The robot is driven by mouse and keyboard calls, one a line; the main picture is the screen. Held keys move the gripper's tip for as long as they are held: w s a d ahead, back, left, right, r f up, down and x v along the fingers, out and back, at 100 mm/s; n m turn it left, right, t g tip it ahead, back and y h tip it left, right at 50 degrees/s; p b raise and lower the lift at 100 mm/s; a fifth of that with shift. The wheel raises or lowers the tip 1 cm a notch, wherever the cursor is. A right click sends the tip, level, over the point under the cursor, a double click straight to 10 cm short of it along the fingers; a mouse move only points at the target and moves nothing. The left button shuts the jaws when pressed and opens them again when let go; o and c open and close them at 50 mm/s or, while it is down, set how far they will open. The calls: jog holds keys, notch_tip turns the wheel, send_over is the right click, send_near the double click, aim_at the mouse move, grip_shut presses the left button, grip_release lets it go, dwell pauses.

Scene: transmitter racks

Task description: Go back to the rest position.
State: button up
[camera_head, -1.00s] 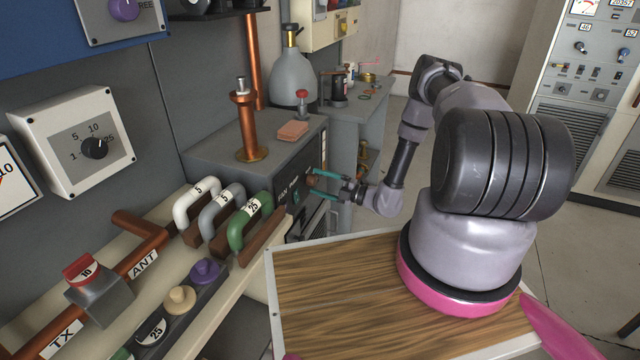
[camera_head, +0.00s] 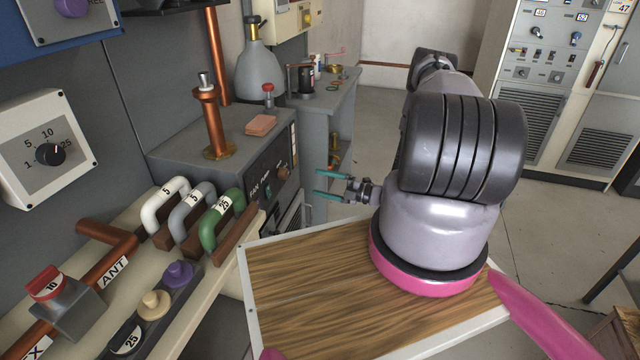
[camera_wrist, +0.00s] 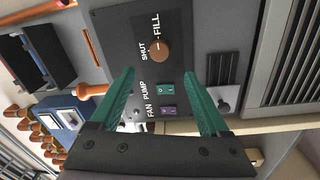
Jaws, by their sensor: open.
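My gripper (camera_head: 322,184) is open and empty, its teal fingers pointing left toward the dark control panel (camera_head: 266,184) with a clear gap between them and it. In the wrist view my gripper (camera_wrist: 166,100) faces the same panel (camera_wrist: 185,20). That panel carries a brown knob (camera_wrist: 152,50) marked SHUT and FILL, with its white line toward FILL. My arm reaches from the wooden-topped base.
A bench (camera_head: 120,268) at left holds white, grey and green handles (camera_head: 222,215). A copper post (camera_head: 212,125) and pink block (camera_head: 261,124) stand on the grey cabinet. A grey tank (camera_head: 259,72) stands behind. Open floor (camera_head: 545,215) lies to the right, before the racks (camera_head: 545,95).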

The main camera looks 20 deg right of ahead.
jog(key=s+a+r+n+g+h, duration=0.15)
jog(key=r+n+g, duration=0.25)
jog(key=r+n, duration=0.5)
jog(key=s+a+r+n+g+h, duration=0.15)
jog(key=r+n+g, duration=0.35)
jog(key=r, duration=0.7)
jog(key=s+a+r+n+g, duration=0.1)
jog(key=a+r+n+g, duration=0.2)
jog(key=r+n, duration=0.65)
jog(key=s+d+r+n+t+h, duration=0.2)
jog(key=s+r+n+t+h, duration=0.6)
jog(key=s+r+n, duration=1)
notch_tip(320, 180, up, 5)
jog(key=shift+s+d+r+h, duration=0.15)
jog(key=shift+s+h, duration=0.45)
jog(key=shift+h, duration=0.4)
